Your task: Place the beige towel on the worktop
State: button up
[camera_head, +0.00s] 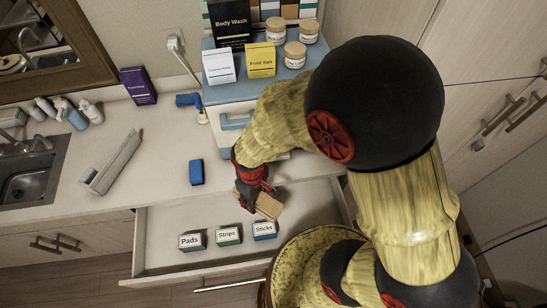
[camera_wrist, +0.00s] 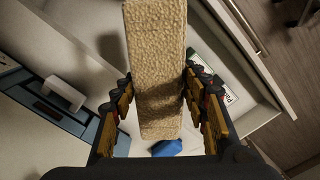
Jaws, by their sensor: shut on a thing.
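The beige towel (camera_head: 268,205) is a folded, textured block held in my gripper (camera_head: 256,194). In the wrist view the towel (camera_wrist: 157,55) stands out lengthwise between the two fingers of my gripper (camera_wrist: 156,112). In the head view the towel is over the open drawer, near the worktop's front edge; its exact height cannot be told. The pale worktop (camera_head: 120,184) runs along the wall from the sink to the blue unit, to the left of and behind my gripper. My arm hides part of the worktop on the right.
The open drawer (camera_head: 152,262) holds boxes marked Pads (camera_head: 192,242), Strips (camera_head: 228,236) and Sticks (camera_head: 265,231). A blue block (camera_head: 196,172) and a grey tray (camera_head: 112,163) lie on the worktop, with clear room between them. A blue unit (camera_head: 280,85) carries boxes and jars.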

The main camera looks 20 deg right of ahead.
jog(key=w+d+f, duration=0.1)
jog(key=w+f, duration=0.2)
jog(key=w, duration=0.1)
jog(key=w+d+f, duration=0.2)
jog(key=w, duration=0.2)
jog(key=w+d+f+p, duration=0.1)
jog(key=w+f, duration=0.2)
jog(key=w, duration=0.1)
jog(key=shift+w+d+f, duration=0.15)
jog(key=shift+d+f, duration=0.05)
jog(key=shift+f, duration=0.15)
jog(key=shift+w+d+f, duration=0.15)
jog(key=shift+w+f, duration=0.2)
jog(key=shift+f, duration=0.15)
jog(key=shift+f+p, duration=0.3)
jog(key=shift+f, duration=1.3)
jog(key=shift+f, duration=0.15)
jog(key=o, duration=1.2)
